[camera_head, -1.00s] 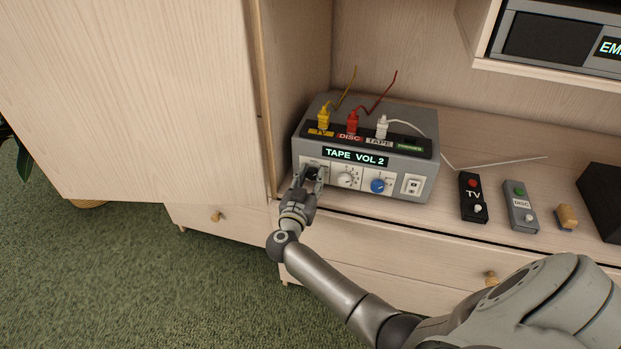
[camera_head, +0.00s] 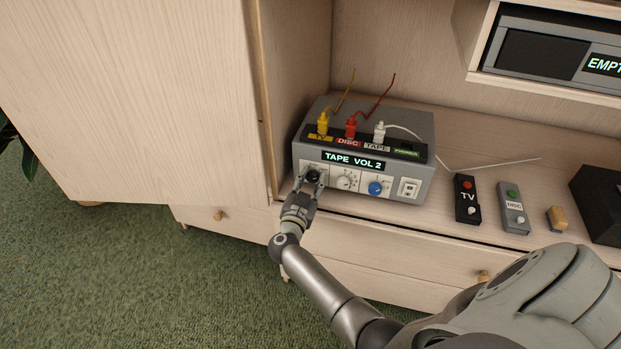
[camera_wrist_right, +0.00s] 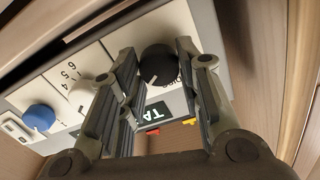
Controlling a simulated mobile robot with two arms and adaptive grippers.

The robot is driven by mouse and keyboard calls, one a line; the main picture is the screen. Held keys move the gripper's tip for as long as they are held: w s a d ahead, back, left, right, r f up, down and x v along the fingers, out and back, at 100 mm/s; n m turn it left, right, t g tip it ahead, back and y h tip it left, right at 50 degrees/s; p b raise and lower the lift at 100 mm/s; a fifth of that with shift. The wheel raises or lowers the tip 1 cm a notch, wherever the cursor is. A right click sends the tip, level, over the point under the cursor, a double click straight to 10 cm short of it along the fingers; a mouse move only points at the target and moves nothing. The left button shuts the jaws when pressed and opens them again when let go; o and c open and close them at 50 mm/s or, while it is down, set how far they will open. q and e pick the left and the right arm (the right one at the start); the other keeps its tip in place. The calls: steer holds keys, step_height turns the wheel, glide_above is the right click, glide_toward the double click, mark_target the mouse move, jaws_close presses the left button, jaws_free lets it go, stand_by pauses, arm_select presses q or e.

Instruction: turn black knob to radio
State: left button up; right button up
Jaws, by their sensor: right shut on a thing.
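The grey switch box (camera_head: 425,165) stands on the cabinet top, and its display (camera_head: 354,161) reads "TAPE VOL 2". The black knob (camera_head: 313,178) is the leftmost control on its front. In the right wrist view the black knob (camera_wrist_right: 158,66) has a white pointer line, and part of its lettering is hidden. My right gripper (camera_head: 312,176) is at the box front with its fingers on either side of the black knob, shut on it. My left gripper is not in view.
A white knob (camera_head: 345,182), a blue knob (camera_head: 376,188) and a switch (camera_head: 409,188) sit to the right. Yellow (camera_head: 322,124), red (camera_head: 350,127) and white (camera_head: 379,131) plugs stand on top. A cabinet side panel (camera_head: 298,90) rises close on the left. Remotes (camera_head: 467,200) lie right.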

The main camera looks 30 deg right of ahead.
steer(key=shift+m, duration=1.2)
steer(key=shift+f+m, duration=0.1)
steer(key=shift+m, duration=1)
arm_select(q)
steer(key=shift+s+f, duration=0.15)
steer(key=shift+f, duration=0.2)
arm_select(e)
steer(key=shift+m, duration=0.7)
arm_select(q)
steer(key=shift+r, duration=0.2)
arm_select(e)
steer(key=o, duration=1)
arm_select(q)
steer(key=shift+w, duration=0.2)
